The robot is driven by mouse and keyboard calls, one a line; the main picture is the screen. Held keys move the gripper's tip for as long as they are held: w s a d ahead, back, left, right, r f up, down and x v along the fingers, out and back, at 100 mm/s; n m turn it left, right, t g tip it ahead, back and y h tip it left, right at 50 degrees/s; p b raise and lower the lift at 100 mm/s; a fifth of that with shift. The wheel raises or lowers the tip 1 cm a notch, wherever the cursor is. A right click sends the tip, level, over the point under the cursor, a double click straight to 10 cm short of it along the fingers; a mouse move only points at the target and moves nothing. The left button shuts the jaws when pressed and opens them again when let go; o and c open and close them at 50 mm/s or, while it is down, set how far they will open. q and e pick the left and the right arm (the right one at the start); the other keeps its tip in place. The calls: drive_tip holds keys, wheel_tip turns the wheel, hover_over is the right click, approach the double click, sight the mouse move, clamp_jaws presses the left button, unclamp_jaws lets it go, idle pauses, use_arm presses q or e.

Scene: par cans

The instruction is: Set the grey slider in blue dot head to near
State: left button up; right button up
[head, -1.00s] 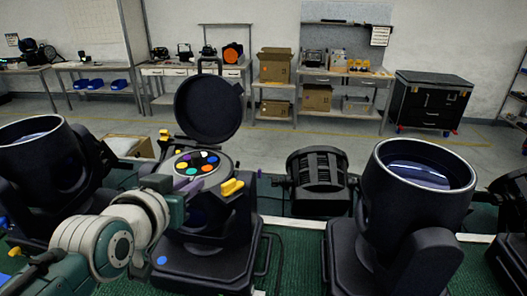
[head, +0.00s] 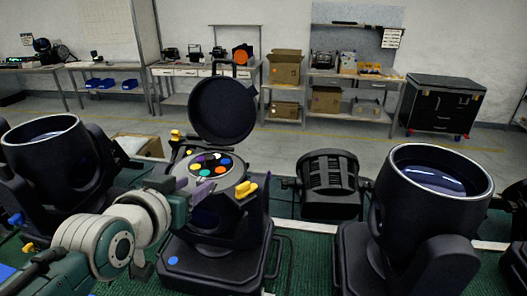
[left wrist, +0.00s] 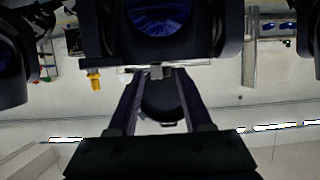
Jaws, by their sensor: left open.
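The blue dot head (head: 215,258) is a black moving-head light with a blue dot on its base, left of centre in the head view. Its round lid (head: 222,110) stands open above a wheel of coloured discs (head: 209,166). My left gripper (head: 190,188) is at the near left side of this head, its fingers partly hidden. In the left wrist view the left gripper (left wrist: 157,73) is open, and a small grey piece (left wrist: 156,71), seemingly the grey slider, shows between the fingertips. I cannot tell whether they touch it. My right gripper is not in view.
Other black heads stand close by at left (head: 50,160) and right (head: 425,215). Yellow latches (head: 246,188) stick out beside the wheel. A smaller black light (head: 329,182) sits behind. Benches, boxes and a black wheeled case (head: 440,105) are farther back.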

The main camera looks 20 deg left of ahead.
use_arm(q)
drive_tip(key=v, duration=0.9)
drive_tip(key=shift+s+b, duration=0.3)
drive_tip(key=shift+b, duration=0.05)
